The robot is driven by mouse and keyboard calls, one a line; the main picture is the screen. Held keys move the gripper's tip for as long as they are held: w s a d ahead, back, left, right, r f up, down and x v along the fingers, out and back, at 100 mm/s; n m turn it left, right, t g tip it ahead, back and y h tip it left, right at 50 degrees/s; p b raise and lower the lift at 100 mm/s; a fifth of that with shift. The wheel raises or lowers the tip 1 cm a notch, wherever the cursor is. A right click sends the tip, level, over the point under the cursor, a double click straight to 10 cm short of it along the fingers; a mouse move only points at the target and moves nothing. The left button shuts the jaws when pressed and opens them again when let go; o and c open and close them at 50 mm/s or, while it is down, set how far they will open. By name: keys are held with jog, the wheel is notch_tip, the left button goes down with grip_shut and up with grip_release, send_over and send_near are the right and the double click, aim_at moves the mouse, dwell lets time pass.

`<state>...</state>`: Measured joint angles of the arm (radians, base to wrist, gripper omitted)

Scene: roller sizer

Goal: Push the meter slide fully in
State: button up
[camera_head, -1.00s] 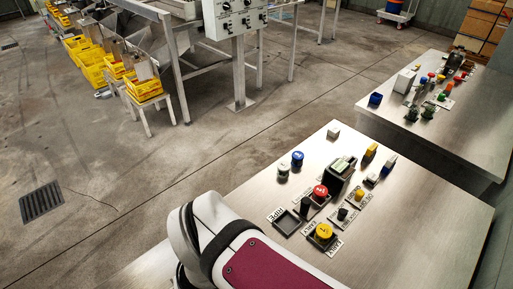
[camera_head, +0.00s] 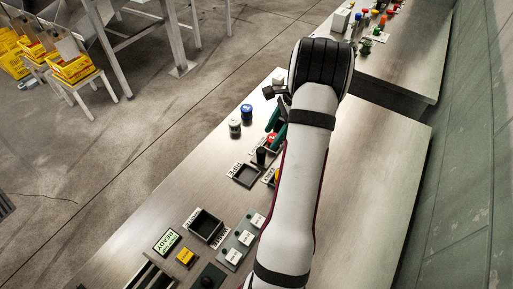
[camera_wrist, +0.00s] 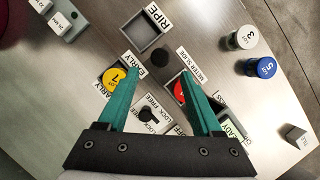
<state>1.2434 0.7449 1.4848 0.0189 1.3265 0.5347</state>
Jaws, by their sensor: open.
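The meter slide shows as a black round knob (camera_wrist: 160,61) in the wrist view, beside its METER SLIDE label (camera_wrist: 190,66). In the head view a dark upright knob (camera_head: 262,156) stands near the RIPE tray. My gripper (camera_wrist: 160,72) is open, with its teal fingertips either side of the knob in the picture; I cannot tell their height above it or whether they touch. In the head view my gripper (camera_head: 273,128) is partly hidden by my arm. How far the slide is out cannot be told.
A red cap (camera_wrist: 180,89) lies by the right finger and a yellow cap (camera_wrist: 115,79) by the left. The lock knob (camera_wrist: 149,114) sits between the fingers. The RIPE tray (camera_wrist: 165,39) is beyond. White (camera_wrist: 243,39) and blue (camera_wrist: 260,67) jars stand right.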

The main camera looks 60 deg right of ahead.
aim_at(263, 149)
jog(key=x, duration=0.9)
grip_shut()
dwell(1.1)
